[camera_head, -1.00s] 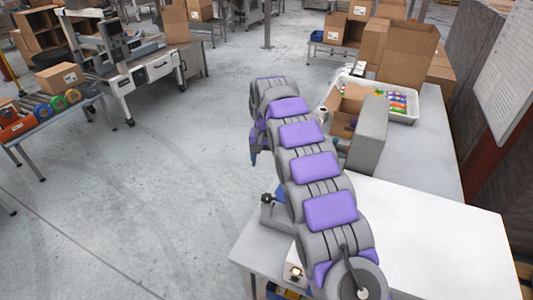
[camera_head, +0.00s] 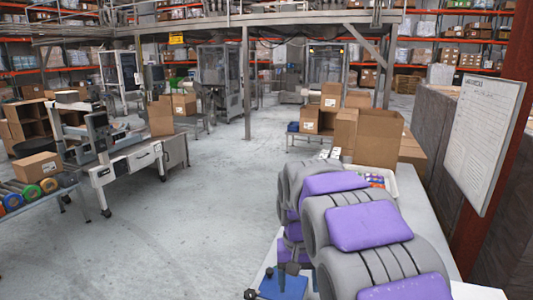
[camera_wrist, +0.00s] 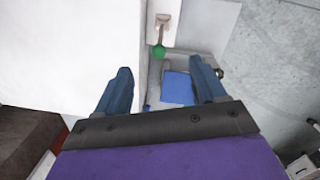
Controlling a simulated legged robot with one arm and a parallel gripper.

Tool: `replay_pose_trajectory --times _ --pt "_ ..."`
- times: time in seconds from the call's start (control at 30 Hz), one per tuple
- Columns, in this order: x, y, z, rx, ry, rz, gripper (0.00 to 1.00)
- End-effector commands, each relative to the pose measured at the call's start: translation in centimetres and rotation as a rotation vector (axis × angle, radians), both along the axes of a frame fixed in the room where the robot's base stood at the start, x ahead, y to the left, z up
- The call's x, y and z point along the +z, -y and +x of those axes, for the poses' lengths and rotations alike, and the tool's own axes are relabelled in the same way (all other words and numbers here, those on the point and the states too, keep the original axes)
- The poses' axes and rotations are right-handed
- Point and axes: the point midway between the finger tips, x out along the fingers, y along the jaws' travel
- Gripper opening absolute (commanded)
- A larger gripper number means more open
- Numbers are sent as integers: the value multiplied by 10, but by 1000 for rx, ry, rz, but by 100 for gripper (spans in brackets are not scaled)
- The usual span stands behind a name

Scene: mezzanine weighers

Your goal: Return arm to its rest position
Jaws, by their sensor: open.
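My arm, grey with purple pads, rises folded at the lower right of the head view and covers much of the table (camera_head: 420,215). My gripper (camera_wrist: 160,65) shows in the wrist view with two blue fingers spread wide apart. Nothing is between the fingers. They point over a blue plate (camera_wrist: 178,88) on a grey device and a green ball-ended part (camera_wrist: 158,52) beyond it.
A white tray (camera_head: 391,184) and an open cardboard box (camera_head: 378,138) stand on the table behind my arm. A posted sheet (camera_head: 482,135) and a red post are close on the right. A conveyor machine (camera_head: 125,160) stands left, with open floor (camera_head: 190,220) between.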

Motion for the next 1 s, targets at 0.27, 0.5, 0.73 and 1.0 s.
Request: replay_pose_trajectory --times 0.27,0.5,0.73,1.0 --pt "-6 34 -96 -2 -27 9 70" --pt "-27 53 -183 10 -55 23 70" --pt "-58 62 -265 30 -79 39 70" --pt "-85 65 -320 51 -97 49 70"
